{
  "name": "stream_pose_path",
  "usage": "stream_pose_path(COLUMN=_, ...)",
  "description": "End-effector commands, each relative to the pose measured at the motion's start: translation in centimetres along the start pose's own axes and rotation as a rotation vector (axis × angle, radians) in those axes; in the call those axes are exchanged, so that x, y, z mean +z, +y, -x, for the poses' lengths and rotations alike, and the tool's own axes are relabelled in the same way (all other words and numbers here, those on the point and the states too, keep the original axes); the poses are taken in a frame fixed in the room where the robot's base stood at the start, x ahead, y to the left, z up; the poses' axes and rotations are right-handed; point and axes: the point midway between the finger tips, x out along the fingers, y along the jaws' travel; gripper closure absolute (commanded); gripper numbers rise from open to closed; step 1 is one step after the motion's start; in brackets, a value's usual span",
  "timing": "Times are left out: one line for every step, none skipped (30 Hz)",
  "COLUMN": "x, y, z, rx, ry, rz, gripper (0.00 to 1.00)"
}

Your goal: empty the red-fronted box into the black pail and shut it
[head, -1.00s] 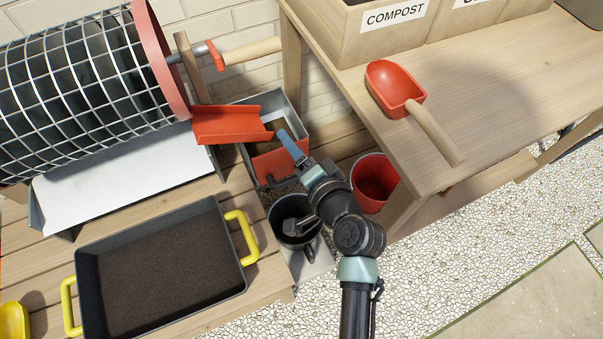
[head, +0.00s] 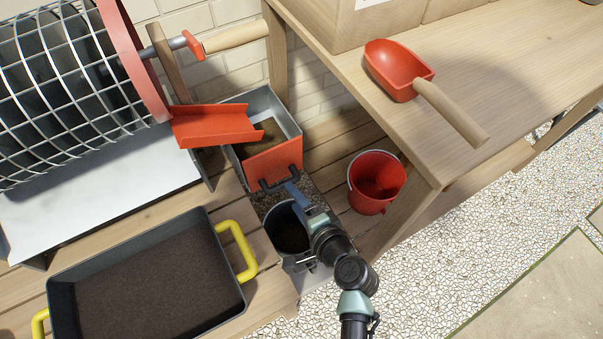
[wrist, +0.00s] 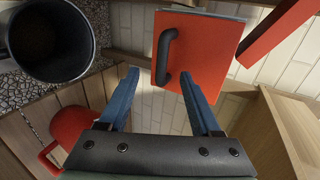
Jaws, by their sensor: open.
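The red-fronted box (head: 289,114) is a grey metal bin with brown material (head: 262,138) inside. Its red front panel (head: 273,162) covers the near end and bears a black bar handle (head: 265,185). The black pail (head: 270,232) stands just below the front; its interior looks dark brown in the head view. My gripper (head: 291,190) is open at the handle, above the pail. In the wrist view the handle (wrist: 162,62) appears between the two blue fingertips (wrist: 160,74), apart from both; its depth between them is unclear. The pail (wrist: 50,40) shows at upper left there.
A red chute (head: 215,125) from the mesh drum (head: 75,90) overhangs the box. A red bucket (head: 378,183) stands right of the pail, beside the table leg. A soil tray (head: 150,280) with yellow handles lies left. A red scoop (head: 400,68) rests on the table.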

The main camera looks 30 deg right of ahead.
Motion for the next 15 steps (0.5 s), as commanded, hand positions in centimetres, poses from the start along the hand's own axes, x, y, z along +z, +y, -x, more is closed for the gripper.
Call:
stream_pose_path(x=0.0, y=0.2, z=-0.7, rx=0.000, ry=-0.001, rz=0.001, gripper=0.35)
stream_pose_path(x=0.0, y=0.2, z=-1.0, rx=0.000, ry=-0.002, rz=0.001, gripper=0.35)
stream_pose_path(x=0.0, y=0.2, z=-1.4, rx=0.000, ry=-0.002, rz=0.001, gripper=0.35)
stream_pose_path(x=0.0, y=0.1, z=-1.7, rx=-0.001, ry=-0.001, rz=0.002, gripper=0.35)
stream_pose_path(x=0.0, y=0.1, z=-2.0, rx=-0.001, ry=-0.001, rz=0.002, gripper=0.35)
stream_pose_path(x=0.0, y=0.2, z=-2.4, rx=-0.001, ry=0.000, rz=0.002, gripper=0.35)
stream_pose_path(x=0.0, y=0.2, z=-2.7, rx=0.000, ry=-0.001, rz=0.001, gripper=0.35)
stream_pose_path(x=0.0, y=0.2, z=-3.0, rx=0.000, ry=-0.001, rz=0.002, gripper=0.35)
stream_pose_path(x=0.0, y=0.1, z=-3.4, rx=-0.001, ry=-0.001, rz=0.003, gripper=0.35)
stream_pose_path(x=0.0, y=0.2, z=-3.7, rx=0.000, ry=-0.002, rz=0.002, gripper=0.35)
stream_pose_path(x=0.0, y=0.2, z=-4.0, rx=0.000, ry=-0.001, rz=0.002, gripper=0.35)
stream_pose_path(x=0.0, y=0.1, z=-4.4, rx=-0.001, ry=0.000, rz=0.002, gripper=0.35)
stream_pose_path(x=0.0, y=0.1, z=-4.7, rx=-0.001, ry=0.000, rz=0.002, gripper=0.35)
stream_pose_path(x=0.0, y=0.2, z=-5.0, rx=-0.001, ry=0.000, rz=0.002, gripper=0.35)
stream_pose_path(x=0.0, y=0.2, z=-5.4, rx=0.000, ry=-0.001, rz=0.003, gripper=0.35)
